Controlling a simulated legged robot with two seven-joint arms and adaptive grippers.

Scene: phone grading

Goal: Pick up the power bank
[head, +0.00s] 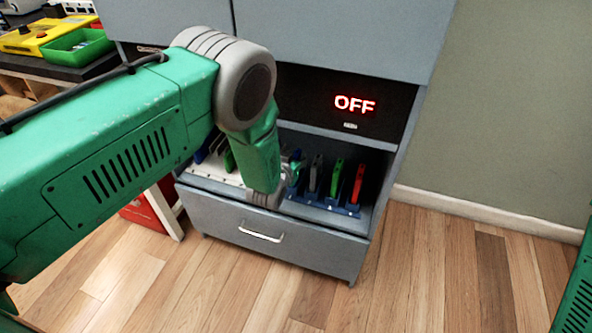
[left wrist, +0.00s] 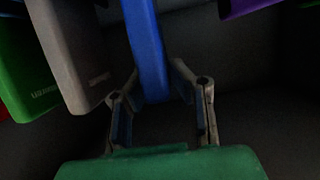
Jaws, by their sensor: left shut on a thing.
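My left gripper (left wrist: 161,82) is shut on a blue slab-shaped power bank (left wrist: 146,45), which stands edge-on between the two fingers in the left wrist view. In the head view my left arm reaches down into the open shelf of the grey cabinet, and its wrist hides the fingers and most of what they hold. A grey slab (left wrist: 72,50) and a green slab (left wrist: 27,75) stand to the left of the blue one in the left wrist view. My right gripper is out of view.
A blue rack (head: 322,206) holds upright slabs, including a green one (head: 337,177) and a red one (head: 358,184), right of my wrist. A white rack (head: 205,175) lies left of it. The shelf sits above a drawer (head: 285,240), below a panel reading OFF (head: 354,104).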

